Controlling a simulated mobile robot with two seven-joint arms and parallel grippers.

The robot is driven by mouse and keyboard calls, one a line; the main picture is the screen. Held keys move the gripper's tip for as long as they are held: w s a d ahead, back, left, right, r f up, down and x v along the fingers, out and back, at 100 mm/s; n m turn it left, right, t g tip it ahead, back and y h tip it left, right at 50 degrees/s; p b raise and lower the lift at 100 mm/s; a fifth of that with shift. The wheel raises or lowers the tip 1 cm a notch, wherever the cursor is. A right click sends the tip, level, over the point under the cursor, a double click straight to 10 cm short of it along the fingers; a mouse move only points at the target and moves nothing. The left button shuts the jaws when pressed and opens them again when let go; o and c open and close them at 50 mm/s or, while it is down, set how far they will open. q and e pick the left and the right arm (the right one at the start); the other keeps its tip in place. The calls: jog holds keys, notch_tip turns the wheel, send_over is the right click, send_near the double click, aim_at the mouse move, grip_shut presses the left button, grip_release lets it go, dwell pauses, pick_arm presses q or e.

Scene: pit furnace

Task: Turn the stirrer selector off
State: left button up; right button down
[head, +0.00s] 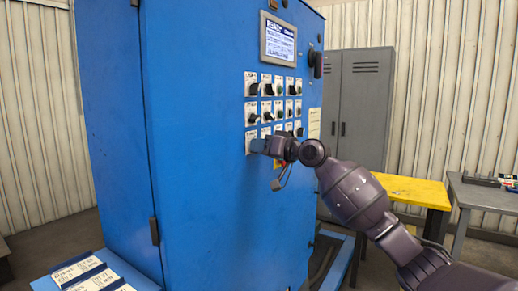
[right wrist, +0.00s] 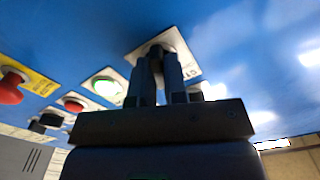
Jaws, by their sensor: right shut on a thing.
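Several rows of small selector switches and push buttons sit on the blue control cabinet (head: 215,200). My right gripper (head: 256,146) is at the lower left of this group, against the panel. In the right wrist view my right gripper (right wrist: 160,80) has both fingers shut on a dark selector knob (right wrist: 157,52) on a pale label plate (right wrist: 178,44). The plate's lettering is mostly hidden or too blurred to read, so I cannot tell which selector it is. The knob's angle is hidden by the fingers. My left gripper is not in view.
Beside the gripped knob are a lit green button (right wrist: 106,85), a red button (right wrist: 73,103) and a red mushroom button (right wrist: 10,88) on yellow. A padlock (head: 277,184) hangs below. A display (head: 278,40) is above. A grey locker (head: 362,105) and yellow table (head: 415,190) stand to the right.

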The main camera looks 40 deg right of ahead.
jog(key=n+b, duration=0.3)
jog(key=n, duration=0.7)
jog(key=shift+a, duration=0.15)
jog(key=shift+s+n+b, duration=0.1)
jog(key=shift+n+b, duration=0.2)
dwell(0.3)
jog(key=c, duration=1.2)
grip_release()
jog(key=shift+o, duration=0.2)
jog(key=p+v, duration=0.1)
jog(key=v, duration=0.9)
jog(key=shift+s+d, duration=0.2)
jog(key=shift+s, duration=0.15)
